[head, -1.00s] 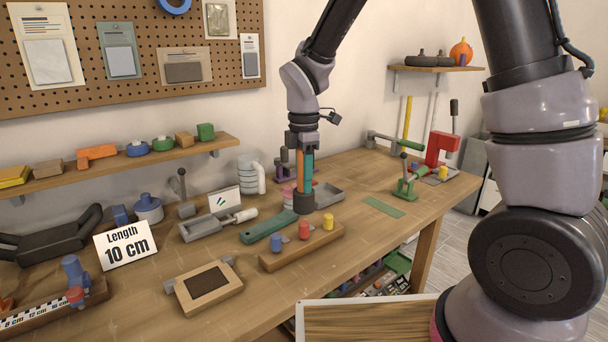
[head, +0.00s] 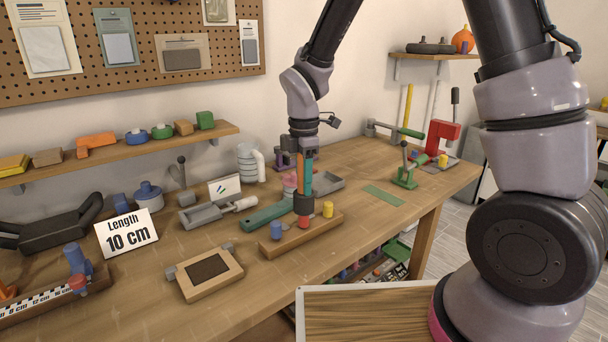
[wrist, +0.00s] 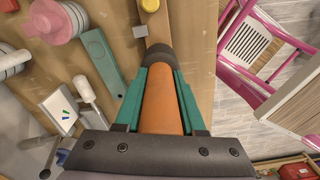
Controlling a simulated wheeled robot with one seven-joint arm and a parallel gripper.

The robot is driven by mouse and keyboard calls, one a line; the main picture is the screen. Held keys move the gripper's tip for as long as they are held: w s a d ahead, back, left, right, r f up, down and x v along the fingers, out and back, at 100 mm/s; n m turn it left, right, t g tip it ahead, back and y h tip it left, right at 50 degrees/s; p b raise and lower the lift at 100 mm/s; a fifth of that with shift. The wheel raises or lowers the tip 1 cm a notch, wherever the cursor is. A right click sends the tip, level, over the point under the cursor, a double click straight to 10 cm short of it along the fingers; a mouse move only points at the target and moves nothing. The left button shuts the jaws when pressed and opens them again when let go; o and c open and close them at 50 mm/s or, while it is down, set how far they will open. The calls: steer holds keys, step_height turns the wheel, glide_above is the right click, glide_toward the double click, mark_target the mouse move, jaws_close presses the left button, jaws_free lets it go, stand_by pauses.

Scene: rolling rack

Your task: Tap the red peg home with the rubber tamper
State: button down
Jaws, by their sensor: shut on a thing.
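My gripper (head: 304,184) is shut on the rubber tamper, which has an orange handle (wrist: 165,108) and a dark round head (head: 303,204). The tamper points down at the peg block (head: 300,240), a long wooden bar near the table's front edge. The red peg (head: 303,222) stands in the middle of the block, directly under the tamper head, which hides its top. I cannot tell whether they touch. The blue peg (head: 276,230) stands to the left and the yellow peg (head: 328,209) to the right. In the wrist view the tamper hides the red peg; the yellow peg (wrist: 150,5) shows.
A green bar (head: 266,217) lies behind the block. A wooden frame with a dark panel (head: 208,270) lies to its front left. A grey tray (head: 326,183) sits behind. A flat green strip (head: 384,195) lies on clear table to the right.

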steer(key=shift+w+r, duration=0.1)
steer(key=shift+r, duration=2.35)
steer(key=shift+f, duration=0.85)
